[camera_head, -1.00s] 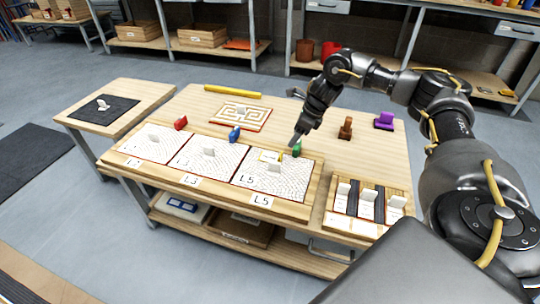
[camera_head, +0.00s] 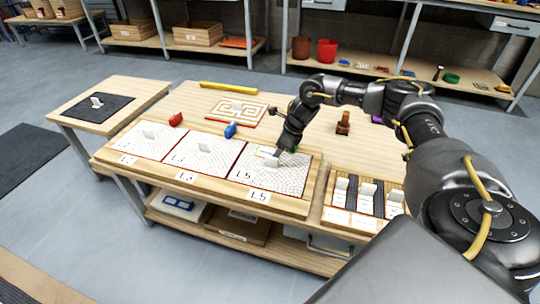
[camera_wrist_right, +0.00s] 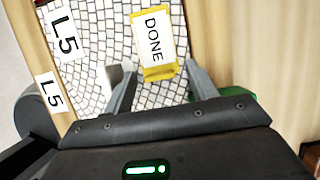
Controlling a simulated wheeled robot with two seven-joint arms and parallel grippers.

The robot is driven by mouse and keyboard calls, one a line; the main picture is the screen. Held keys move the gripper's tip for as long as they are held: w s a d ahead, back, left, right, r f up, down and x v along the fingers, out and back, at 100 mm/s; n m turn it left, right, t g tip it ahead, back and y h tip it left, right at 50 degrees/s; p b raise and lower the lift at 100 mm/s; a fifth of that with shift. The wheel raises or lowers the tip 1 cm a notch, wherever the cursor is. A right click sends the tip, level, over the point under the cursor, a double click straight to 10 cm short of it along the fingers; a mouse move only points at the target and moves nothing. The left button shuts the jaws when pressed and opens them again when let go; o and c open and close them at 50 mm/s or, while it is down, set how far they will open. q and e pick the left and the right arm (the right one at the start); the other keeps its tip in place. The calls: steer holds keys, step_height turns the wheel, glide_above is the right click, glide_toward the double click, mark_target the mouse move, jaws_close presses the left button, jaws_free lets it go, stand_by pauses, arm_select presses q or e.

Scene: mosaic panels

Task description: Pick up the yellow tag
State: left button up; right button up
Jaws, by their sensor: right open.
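The yellow tag (camera_wrist_right: 158,73) lies on the L5 mosaic panel (camera_head: 262,180), with a white label reading DONE facing up. In the head view the tag (camera_head: 265,151) shows only as a small pale patch, partly hidden by my gripper. My right gripper (camera_head: 278,153) is low over the upper right part of that panel. In the right wrist view its two fingers (camera_wrist_right: 160,78) are apart, on either side of the tag's yellow end, with nothing held. I cannot tell whether they touch the panel. My left gripper is not in view.
A green object (camera_wrist_right: 250,97) is close beside the right finger. A white-handled piece (camera_head: 267,163) stands on the L5 panel, near the gripper. A rack of white pieces (camera_head: 367,190) is at right.

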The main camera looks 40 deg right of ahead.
steer(key=shift+f, duration=0.1)
steer(key=c, duration=1)
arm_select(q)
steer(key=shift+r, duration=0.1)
arm_select(e)
steer(key=shift+c, duration=0.2)
